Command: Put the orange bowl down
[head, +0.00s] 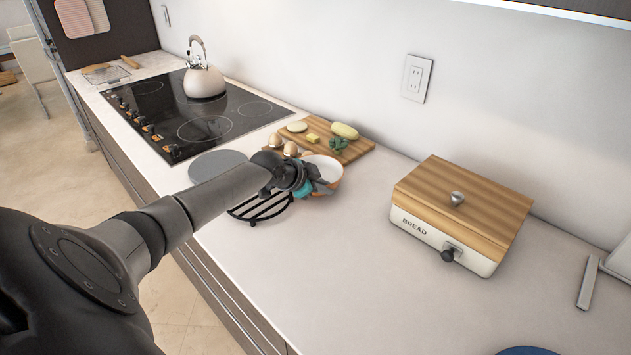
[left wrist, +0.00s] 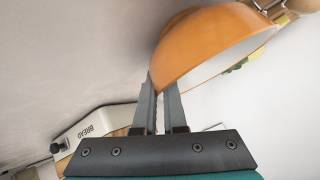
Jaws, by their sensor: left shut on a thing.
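The orange bowl (head: 335,183) is orange outside and white inside. In the head view it is at the end of my left arm, beside the cutting board, partly hidden by the gripper. My left gripper (head: 322,184) is shut on the bowl's wall. In the left wrist view the bowl (left wrist: 208,45) is large at the top, and the fingers of the left gripper (left wrist: 164,95) pinch its edge. I cannot tell whether the bowl touches the counter. My right gripper is in neither view.
A black wire trivet (head: 262,207) and a grey round plate (head: 215,164) lie left of the bowl. The cutting board (head: 355,150) with food is behind it. A bread box (head: 460,215) stands right. The counter (head: 320,265) in front is clear.

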